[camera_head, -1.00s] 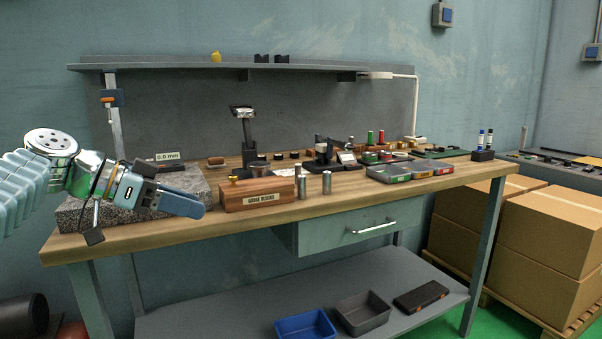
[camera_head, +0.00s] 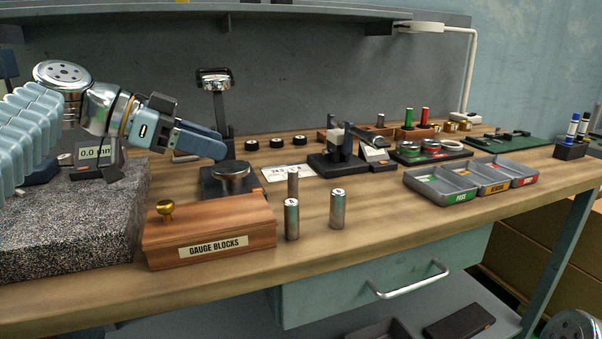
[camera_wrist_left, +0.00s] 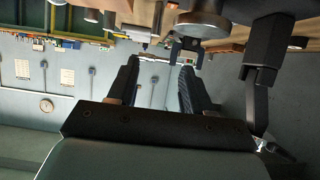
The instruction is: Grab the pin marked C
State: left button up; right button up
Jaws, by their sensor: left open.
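Three steel pins stand upright on the wooden bench, right of the gauge block box: a front left pin (camera_head: 292,220), a front right pin (camera_head: 338,210) and a back pin (camera_head: 293,183), partly hidden. Their tops carry small dark marks, too small to read surely, so I cannot tell which is C. My left gripper (camera_head: 222,147) is above the bench, behind the box and left of the pins, apart from them. In the left wrist view the left gripper (camera_wrist_left: 153,78) has its two fingers apart with nothing between them. My right gripper is not seen.
The wooden gauge block box (camera_head: 210,243) with a brass knob is close left of the pins. A granite plate (camera_head: 70,225) lies further left. A dial stand (camera_head: 218,130) and a black fixture (camera_head: 350,163) stand behind. Sorting trays (camera_head: 440,186) are at right. Bench in front of the pins is clear.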

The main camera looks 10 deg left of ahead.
pick_arm(q)
send_near(290, 170)
jog(key=x, duration=0.3)
jog(key=shift+w+a, duration=0.15)
jog(key=shift+w, duration=0.1)
jog(key=x, duration=0.3)
jog(key=p+x, duration=0.1)
jog(key=x, duration=0.1)
jog(key=shift+s+d+f, duration=0.1)
jog(key=shift+s+d, duration=0.15)
jog(key=shift+d, duration=0.05)
grip_shut()
